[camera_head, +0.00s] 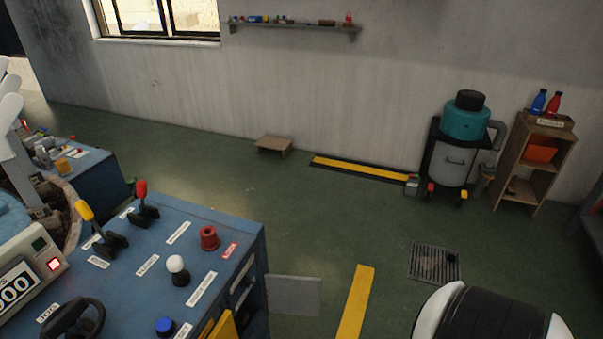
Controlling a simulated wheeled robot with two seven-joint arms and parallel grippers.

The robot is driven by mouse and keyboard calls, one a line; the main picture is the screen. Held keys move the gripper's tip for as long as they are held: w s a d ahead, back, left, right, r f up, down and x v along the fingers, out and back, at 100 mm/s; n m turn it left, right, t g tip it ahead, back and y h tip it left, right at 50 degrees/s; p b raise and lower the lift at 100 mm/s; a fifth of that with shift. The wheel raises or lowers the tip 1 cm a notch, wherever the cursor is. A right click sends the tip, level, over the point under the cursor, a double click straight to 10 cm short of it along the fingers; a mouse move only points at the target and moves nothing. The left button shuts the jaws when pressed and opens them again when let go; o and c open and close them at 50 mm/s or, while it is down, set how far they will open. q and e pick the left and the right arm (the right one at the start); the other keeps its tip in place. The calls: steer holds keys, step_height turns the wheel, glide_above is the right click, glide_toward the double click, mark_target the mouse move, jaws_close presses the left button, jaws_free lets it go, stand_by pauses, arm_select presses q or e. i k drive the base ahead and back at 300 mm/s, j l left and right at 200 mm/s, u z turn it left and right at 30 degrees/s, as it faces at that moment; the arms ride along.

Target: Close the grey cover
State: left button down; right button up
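A flat grey panel (293,296), which looks like the grey cover, sticks out to the right from the side of the blue control console (205,208) at the lower left. It stands swung out from the console, away from its side face. The console side next to it shows dark recesses and a yellow panel (222,328). Neither of my grippers is in view. A black and white rounded part at the bottom right appears to be part of my own arm, and nothing is seen touching the grey panel.
The console top carries levers, a red button (209,238), a white knob (177,266) and a display (25,288). Green floor lies open right of the panel, with a yellow stripe (355,303) and a drain grate (434,262). A teal vacuum (465,124) and wooden shelf (535,165) stand behind.

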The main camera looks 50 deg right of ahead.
mark_target(285, 295)
steer(key=i+l, duration=0.1)
steer(key=l, duration=0.4)
steer(key=i+l, duration=0.1)
steer(key=l, duration=0.35)
steer(key=i+l, duration=0.15)
steer(key=l, duration=0.35)
steer(key=i+l, duration=0.1)
steer(key=l, duration=0.35)
steer(key=i+l, duration=0.1)
steer(key=l, duration=0.4)
steer(key=i+l, duration=0.1)
steer(key=l, duration=0.35)
steer(key=i+l, duration=0.1)
steer(key=l, duration=0.4)
steer(key=l+u, duration=0.4)
steer(key=i+l+u, duration=0.1)
steer(key=l+u, duration=0.15)
steer(key=u, duration=0.15)
steer(key=l+u, duration=0.4)
steer(key=k+l+u, duration=0.1)
steer(key=u, duration=0.3)
steer(key=l+u, duration=0.1)
steer(key=u, duration=0.55)
